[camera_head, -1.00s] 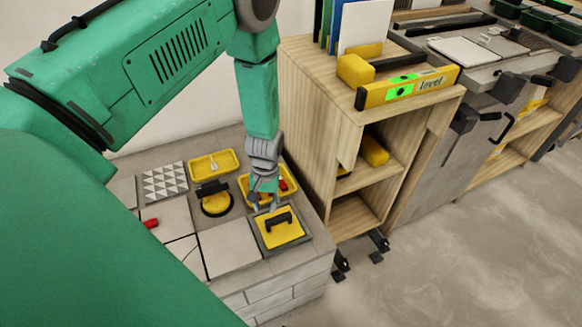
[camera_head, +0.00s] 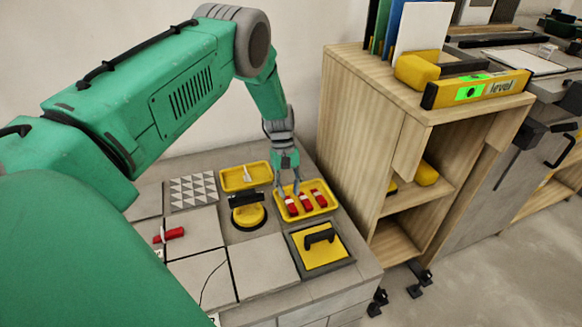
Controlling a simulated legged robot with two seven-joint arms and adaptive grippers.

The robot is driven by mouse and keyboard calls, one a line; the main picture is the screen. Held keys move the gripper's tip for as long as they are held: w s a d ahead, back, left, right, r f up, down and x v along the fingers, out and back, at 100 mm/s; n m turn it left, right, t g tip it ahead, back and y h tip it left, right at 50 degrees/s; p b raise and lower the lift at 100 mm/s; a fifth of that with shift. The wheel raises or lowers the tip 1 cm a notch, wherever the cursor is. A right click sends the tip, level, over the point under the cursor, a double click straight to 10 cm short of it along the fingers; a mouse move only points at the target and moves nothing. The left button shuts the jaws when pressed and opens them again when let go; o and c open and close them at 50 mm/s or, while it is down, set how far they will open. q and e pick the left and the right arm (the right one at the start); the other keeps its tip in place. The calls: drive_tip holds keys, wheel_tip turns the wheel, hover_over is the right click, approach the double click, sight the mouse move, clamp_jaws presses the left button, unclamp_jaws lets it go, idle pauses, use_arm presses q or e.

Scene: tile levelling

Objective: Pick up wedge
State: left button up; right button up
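Three red wedges lie in a yellow tray (camera_head: 333,206): a left one (camera_head: 291,206), a middle one (camera_head: 306,202) and a right one (camera_head: 319,198). Another red wedge (camera_head: 172,234) lies on the tiles at the left. My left gripper (camera_head: 288,191) points down over the back left part of the tray. Its fingers are apart with nothing visible between them, close to the left and middle wedges. I cannot tell whether it touches them. My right gripper is not in view.
A second yellow tray (camera_head: 232,180), a round yellow tool with a black handle (camera_head: 249,214) and a yellow plate with a black handle (camera_head: 320,250) surround the wedge tray. A wooden shelf (camera_head: 350,130) stands close on the right, bearing a yellow level (camera_head: 480,88).

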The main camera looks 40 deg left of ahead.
sight(293, 209)
use_arm(q)
drive_tip(key=b+x, duration=0.1)
drive_tip(key=x, duration=0.1)
drive_tip(key=b+x, duration=0.1)
drive_tip(key=x, duration=0.2)
drive_tip(key=shift+d+f, duration=0.15)
drive_tip(key=shift+d, duration=0.35)
drive_tip(key=shift+f, duration=0.1)
drive_tip(key=shift+a, duration=0.1)
drive_tip(key=c, duration=0.4)
